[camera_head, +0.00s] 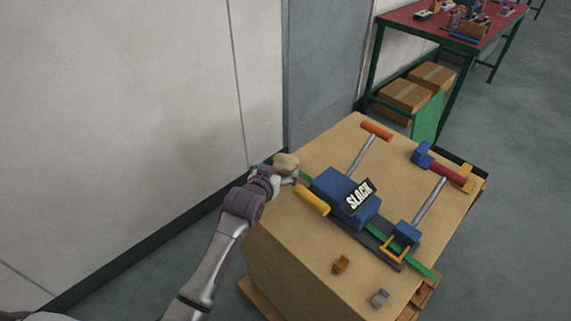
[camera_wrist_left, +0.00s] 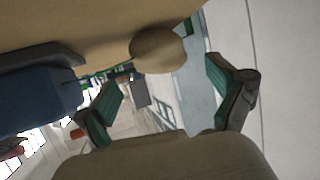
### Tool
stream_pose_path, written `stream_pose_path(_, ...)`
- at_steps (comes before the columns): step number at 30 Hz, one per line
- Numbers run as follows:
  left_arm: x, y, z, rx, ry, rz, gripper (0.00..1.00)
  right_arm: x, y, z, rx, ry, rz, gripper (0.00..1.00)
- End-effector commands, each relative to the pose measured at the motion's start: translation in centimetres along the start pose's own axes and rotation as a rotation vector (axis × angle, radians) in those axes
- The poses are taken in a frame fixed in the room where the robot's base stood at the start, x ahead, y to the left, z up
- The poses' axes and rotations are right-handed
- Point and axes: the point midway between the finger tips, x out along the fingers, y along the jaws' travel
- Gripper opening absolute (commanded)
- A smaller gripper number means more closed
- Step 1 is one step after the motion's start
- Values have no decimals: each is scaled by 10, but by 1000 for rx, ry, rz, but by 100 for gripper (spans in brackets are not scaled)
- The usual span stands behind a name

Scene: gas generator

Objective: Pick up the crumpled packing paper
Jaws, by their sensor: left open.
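The crumpled packing paper (camera_head: 286,162) is a tan, rounded lump at the left corner of the cardboard-coloured box top. In the left wrist view the paper (camera_wrist_left: 158,50) lies ahead of the fingers and between their lines. My left gripper (camera_head: 285,179) is right at the paper in the head view and partly overlaps it. In the left wrist view my left gripper (camera_wrist_left: 172,82) is open, with its two green-padded fingers spread and nothing between them. I cannot tell from the head view whether a finger touches the paper. My right gripper is not in view.
Close by on the box top (camera_head: 330,150) are a blue tool marked SLACK (camera_head: 345,195), a yellow handle (camera_head: 312,200) and an orange handle (camera_head: 376,130). A wall (camera_head: 120,110) stands left.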

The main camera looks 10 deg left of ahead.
Motion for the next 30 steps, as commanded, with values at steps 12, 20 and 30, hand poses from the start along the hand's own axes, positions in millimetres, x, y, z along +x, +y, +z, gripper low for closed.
stream_pose_path(12, 46, 2, 1, 0, -1, 0, 95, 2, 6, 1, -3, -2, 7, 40)
stream_pose_path(20, 56, 2, 1, 0, -1, 0, 95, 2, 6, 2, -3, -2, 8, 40)
stream_pose_path(30, 56, 2, 1, 0, -1, 0, 56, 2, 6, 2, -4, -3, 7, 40)
